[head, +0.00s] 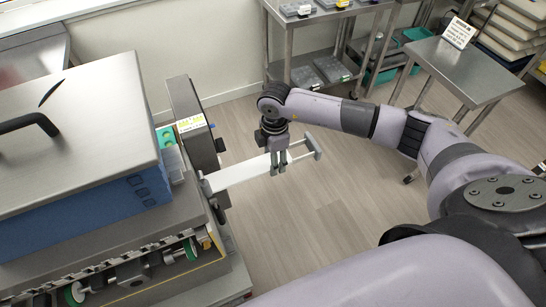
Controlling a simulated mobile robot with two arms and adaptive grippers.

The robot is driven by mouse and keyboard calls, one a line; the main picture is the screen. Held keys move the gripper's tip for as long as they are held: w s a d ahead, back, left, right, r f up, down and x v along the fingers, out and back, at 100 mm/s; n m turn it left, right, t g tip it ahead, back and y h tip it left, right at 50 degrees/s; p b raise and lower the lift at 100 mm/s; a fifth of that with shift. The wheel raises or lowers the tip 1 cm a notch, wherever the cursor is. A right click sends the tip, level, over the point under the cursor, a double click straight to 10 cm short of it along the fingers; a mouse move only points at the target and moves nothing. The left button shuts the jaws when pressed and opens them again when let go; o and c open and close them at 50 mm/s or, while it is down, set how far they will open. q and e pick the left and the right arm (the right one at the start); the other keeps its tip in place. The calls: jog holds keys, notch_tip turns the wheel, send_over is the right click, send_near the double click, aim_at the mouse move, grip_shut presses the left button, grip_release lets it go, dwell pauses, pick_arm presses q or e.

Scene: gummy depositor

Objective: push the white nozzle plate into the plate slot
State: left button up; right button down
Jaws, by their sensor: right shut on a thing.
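The white nozzle plate (236,174) is a long flat bar in the middle of the head view. Its left end is at the side of the depositor machine (82,140), by the plate slot (207,187). I cannot tell how far the end is inside the slot. A grey crossbar handle (312,146) is at the plate's right end. My right gripper (278,170) points down and is shut on the plate near its handle end. My left gripper is not in view.
A steel rack (325,20) with trays stands at the back. A steel table (460,70) with a small sign stands at the upper right. The floor (330,225) below the plate is clear.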

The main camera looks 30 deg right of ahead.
aim_at(215, 183)
jog(key=shift+a, duration=0.15)
jog(key=shift+w+a, duration=0.15)
jog(key=shift+a, duration=2)
jog(key=shift+w+a, duration=0.1)
jog(key=shift+a, duration=2)
jog(key=shift+w+a+b, duration=0.15)
jog(key=shift+a+b, duration=0.3)
jog(key=shift+a, duration=1.7)
jog(key=shift+w+a+b, duration=0.1)
jog(key=shift+a+b, duration=0.3)
jog(key=shift+a, duration=1.75)
jog(key=shift+d, duration=0.15)
jog(key=shift+s+p, duration=0.2)
jog(key=shift+p, duration=0.25)
jog(key=shift+a, duration=0.35)
jog(key=shift+d, duration=0.3)
